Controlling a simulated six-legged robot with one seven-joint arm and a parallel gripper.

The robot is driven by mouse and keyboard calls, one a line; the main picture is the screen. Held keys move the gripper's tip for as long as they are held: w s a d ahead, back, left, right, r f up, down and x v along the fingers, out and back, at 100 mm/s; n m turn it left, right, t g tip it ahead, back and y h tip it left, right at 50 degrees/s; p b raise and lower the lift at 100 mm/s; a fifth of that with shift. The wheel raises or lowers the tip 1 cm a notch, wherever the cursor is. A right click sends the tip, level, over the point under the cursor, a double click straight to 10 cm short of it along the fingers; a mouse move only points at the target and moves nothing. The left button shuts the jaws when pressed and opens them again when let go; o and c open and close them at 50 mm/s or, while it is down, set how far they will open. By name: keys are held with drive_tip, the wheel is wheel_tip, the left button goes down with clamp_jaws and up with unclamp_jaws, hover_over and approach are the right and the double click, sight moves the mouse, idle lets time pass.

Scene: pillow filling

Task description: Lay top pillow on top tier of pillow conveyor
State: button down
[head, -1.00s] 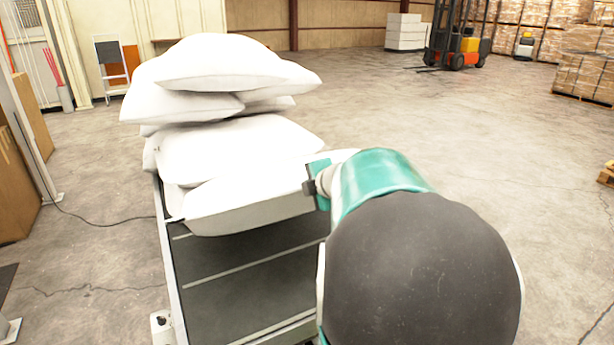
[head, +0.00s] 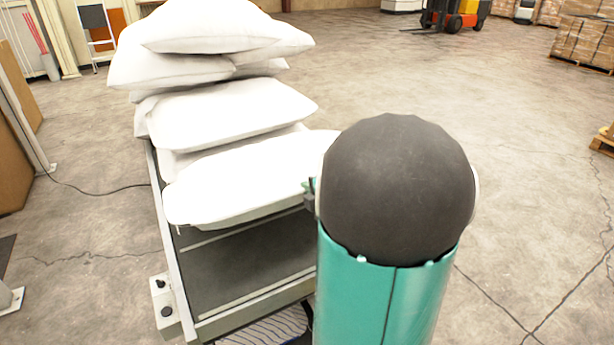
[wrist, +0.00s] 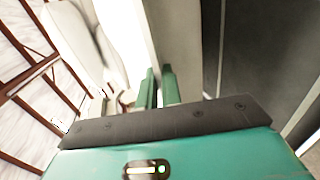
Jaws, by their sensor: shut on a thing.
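A white pillow (head: 245,180) is at the near end of a row of white pillows, over the dark upper deck of the pillow conveyor (head: 250,262). My gripper (head: 309,193) is at this pillow's right side, mostly hidden behind my arm in the head view.
More white pillows (head: 205,115) are piled behind, highest at the far end (head: 215,28). The conveyor's near deck is bare. A control box (head: 164,305) sits at its left front corner. Floor to the right is open; a forklift (head: 455,15) stands far back.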

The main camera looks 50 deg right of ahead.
drive_tip(key=s+f+t, duration=0.1)
drive_tip(key=f, duration=0.5)
drive_tip(key=s+a+f+t, duration=0.1)
drive_tip(key=s+f, duration=0.1)
drive_tip(key=f, duration=0.4)
drive_tip(key=s+f+t+h, duration=0.1)
drive_tip(key=f, duration=0.5)
drive_tip(key=shift+s+a+f+t, duration=0.15)
drive_tip(key=shift+s+f+t, duration=0.15)
drive_tip(key=shift+t, duration=0.1)
drive_tip(key=c, duration=0.8)
unclamp_jaws()
drive_tip(key=shift+o, duration=0.2)
drive_tip(key=shift+f, duration=0.15)
drive_tip(key=shift+a+f, duration=0.1)
drive_tip(key=shift+s, duration=0.15)
